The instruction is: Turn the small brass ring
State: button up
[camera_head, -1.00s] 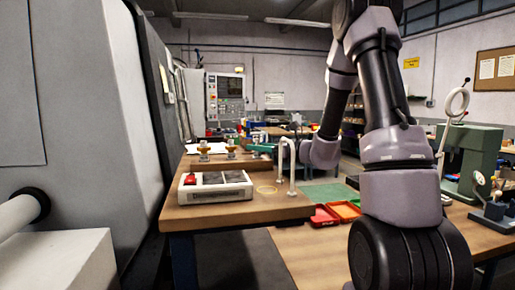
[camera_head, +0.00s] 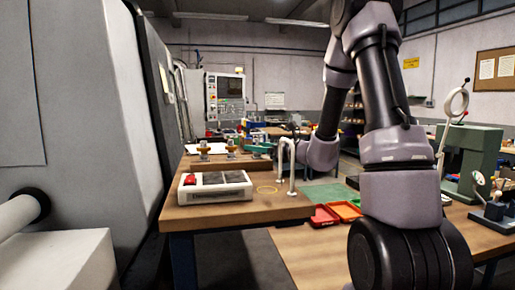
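Two small brass-coloured fittings stand side by side on a wooden block at the back of the near bench, a left one (camera_head: 204,149) and a right one (camera_head: 231,148). I cannot tell from here which one carries the small ring. A thin yellowish circle (camera_head: 266,189) lies flat on the bench top. My arm comes down from the upper right, and its wrist is just right of a white arch. A small teal piece (camera_head: 262,149) shows left of the wrist, near the right fitting. The fingers are too small and partly hidden to make out.
A white control box with a red button (camera_head: 190,180) sits on the bench's front left. The white arch (camera_head: 292,172) stands at the bench's right side. A large grey machine (camera_head: 75,100) borders the left.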

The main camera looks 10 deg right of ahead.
jog(key=v, duration=1)
jog(key=shift+s+d, duration=0.25)
jog(key=shift+s, duration=0.1)
